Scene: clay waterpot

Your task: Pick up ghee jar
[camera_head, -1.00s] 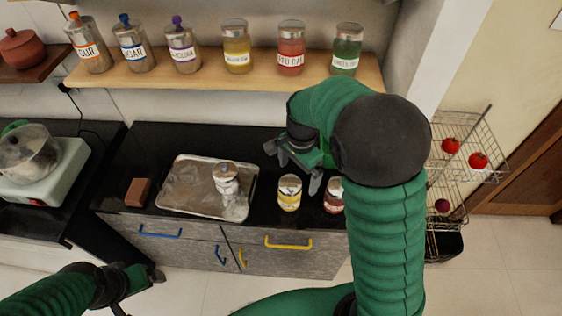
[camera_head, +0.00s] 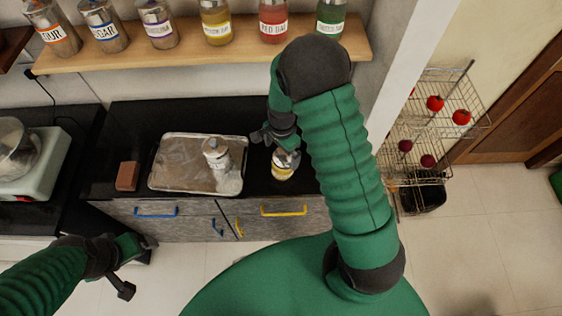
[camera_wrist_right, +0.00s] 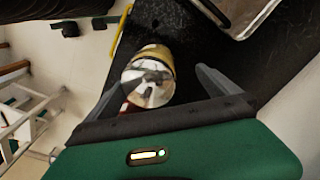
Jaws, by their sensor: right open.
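A jar with a silver lid and a yellow-and-white label (camera_head: 283,171) stands on the dark counter, right of the metal tray; it looks like the ghee jar, though its label is too small to read. My right gripper (camera_head: 274,143) is open right by its top, partly covering it. In the right wrist view, the jar (camera_wrist_right: 152,72) shows lid-first between the two spread fingers of the right gripper (camera_wrist_right: 163,88), with visible space on the right side. My left gripper (camera_head: 138,267) is open and empty at the lower left, below the counter front.
A metal tray (camera_head: 175,178) holds a silver-lidded container (camera_head: 216,153). A brown block (camera_head: 127,176) lies left of it. A red thing (camera_wrist_right: 126,106) shows beside the jar in the wrist view. Labelled jars stand on a wooden shelf (camera_head: 150,57). A wire rack (camera_head: 440,95) is at right.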

